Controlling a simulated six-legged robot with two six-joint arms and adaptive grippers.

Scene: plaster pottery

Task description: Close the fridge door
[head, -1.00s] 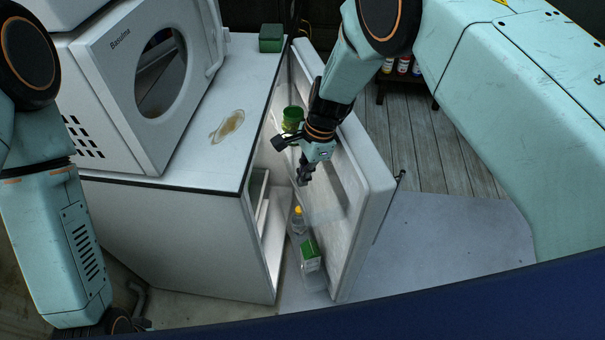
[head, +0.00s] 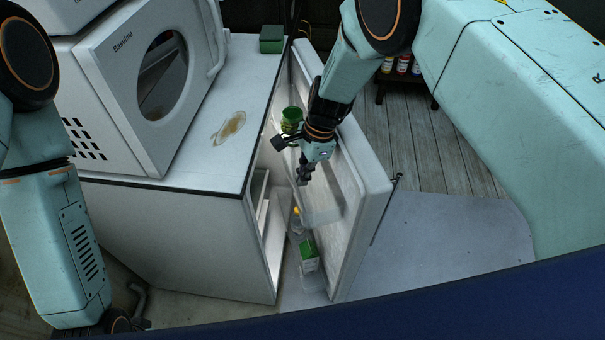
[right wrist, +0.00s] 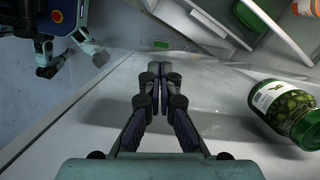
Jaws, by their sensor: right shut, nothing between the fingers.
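The white fridge (head: 165,235) stands in the middle of the head view. Its door (head: 368,200) hangs open to the right, with a lit gap between door and body. My right gripper (head: 303,178) is shut and empty, inside the opening, close to the door's inner side; I cannot tell whether it touches. In the right wrist view its fingers (right wrist: 160,88) are together in front of the pale door lining (right wrist: 215,115).
A green-and-white carton (head: 309,257) and a yellow-capped bottle (head: 297,222) are low in the opening. A microwave (head: 125,80) and green box (head: 271,39) sit on top.

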